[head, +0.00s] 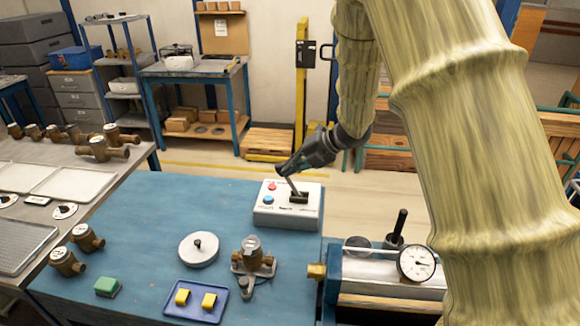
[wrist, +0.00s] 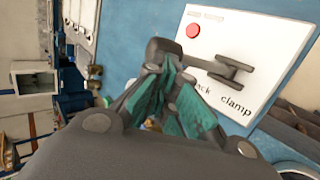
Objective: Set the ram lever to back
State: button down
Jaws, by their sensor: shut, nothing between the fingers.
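The white control box (head: 287,218) stands at the back right of the blue bench. Its dark lever (head: 293,188) rises from a black base and leans left in the head view. In the wrist view the lever (wrist: 205,60) reaches left from its base towards my fingertips. The panel (wrist: 262,45) bears the word "clamp" and a partly hidden word ending in "ck" to its left. My gripper (head: 283,171) is shut at the lever's upper end, with nothing held. Its teal-padded fingers (wrist: 167,62) are close to the lever; I cannot tell whether they touch.
A red button (wrist: 193,31) is on the panel, and a blue button (head: 268,200) shows in the head view. A black-handled lever (head: 399,224) and a dial gauge (head: 416,263) are to the right. A round lidded disc (head: 198,252) and a brass meter (head: 252,262) stand in front.

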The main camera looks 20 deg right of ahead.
jog(key=b+v, duration=0.2)
jog(key=v, duration=1.1)
jog(key=shift+s+d, duration=0.25)
jog(key=shift+d, duration=0.2)
